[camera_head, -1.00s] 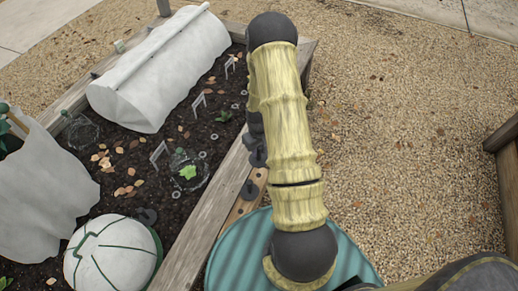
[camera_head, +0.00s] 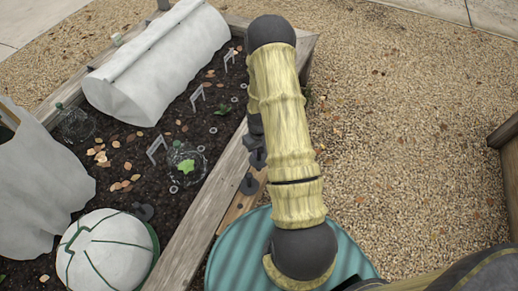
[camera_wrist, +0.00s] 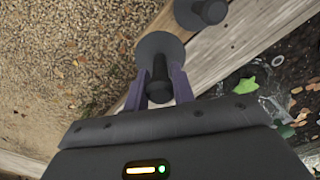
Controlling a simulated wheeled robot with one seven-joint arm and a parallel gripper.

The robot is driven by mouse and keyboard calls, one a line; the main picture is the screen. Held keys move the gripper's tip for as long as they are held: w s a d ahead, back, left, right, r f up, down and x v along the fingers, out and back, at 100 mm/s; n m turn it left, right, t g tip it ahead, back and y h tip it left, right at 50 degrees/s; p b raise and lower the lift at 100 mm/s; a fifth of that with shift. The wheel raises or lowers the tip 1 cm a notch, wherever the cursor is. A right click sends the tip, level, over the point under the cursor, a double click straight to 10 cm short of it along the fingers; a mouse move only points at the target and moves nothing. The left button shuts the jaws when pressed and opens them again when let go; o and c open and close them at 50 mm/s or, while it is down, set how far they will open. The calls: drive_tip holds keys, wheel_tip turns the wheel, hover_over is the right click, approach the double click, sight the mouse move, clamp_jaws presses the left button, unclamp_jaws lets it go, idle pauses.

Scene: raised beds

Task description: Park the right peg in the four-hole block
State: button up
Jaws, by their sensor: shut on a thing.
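My gripper (camera_wrist: 161,88) is shut on a dark peg (camera_wrist: 159,68) with a wide round flange, its two purple fingers on either side of the stem. In the head view my arm mostly hides the gripper, and the held peg (camera_head: 258,159) shows beside the arm. A second dark peg (camera_wrist: 207,12) stands just beyond it in the wrist view; it also shows in the head view (camera_head: 249,185). The brown wooden block (camera_head: 236,211) runs along the bed's edge, partly covered by my arm. I cannot tell whether the held peg sits in a hole.
The bed's timber edge (camera_head: 200,222) runs beside the block. In the soil are a green plant (camera_head: 186,166), small white hoops (camera_head: 156,148), a white dome (camera_head: 106,250) and a long white cover (camera_head: 160,60). A teal ribbed lid (camera_head: 232,255) lies below my arm. Gravel is open to the right.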

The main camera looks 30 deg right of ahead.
sight(259, 160)
drive_tip(key=shift+f+b, duration=1.25)
drive_tip(key=shift+f, duration=1.15)
drive_tip(key=shift+f+b, duration=0.55)
drive_tip(key=shift+f, duration=0.35)
drive_tip(key=o, duration=1)
drive_tip(key=shift+o, duration=0.2)
wheel_tip(259, 160, up, 18)
drive_tip(key=p, duration=0.3)
drive_tip(key=shift+f+p, duration=0.25)
drive_tip(key=shift+p, duration=0.05)
